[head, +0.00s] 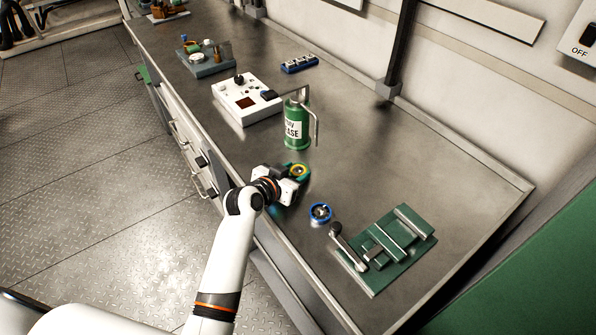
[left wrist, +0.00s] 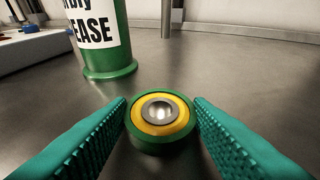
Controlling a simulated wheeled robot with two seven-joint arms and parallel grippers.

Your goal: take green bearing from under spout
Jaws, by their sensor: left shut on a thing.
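The green bearing (left wrist: 160,118) has a green outer ring, a yellow inner ring and a grey metal centre. In the left wrist view it sits between the teal ribbed fingertips of my left gripper (left wrist: 160,125), which is shut on it. In the head view the bearing (head: 299,170) shows at the tip of my left gripper (head: 294,180), partly hidden by it. The green grease dispenser (head: 297,126) with its spout and handle stands just behind; its base (left wrist: 110,68) shows in the left wrist view. The bearing is in front of the dispenser, apart from its base. My right gripper is not in view.
A blue-ringed bearing (head: 320,212) lies on the steel bench to the right of my left gripper. A green vise-like fixture (head: 385,248) with a lever is farther right. A white control box (head: 246,101) stands left of the dispenser. Bench space right of the dispenser is clear.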

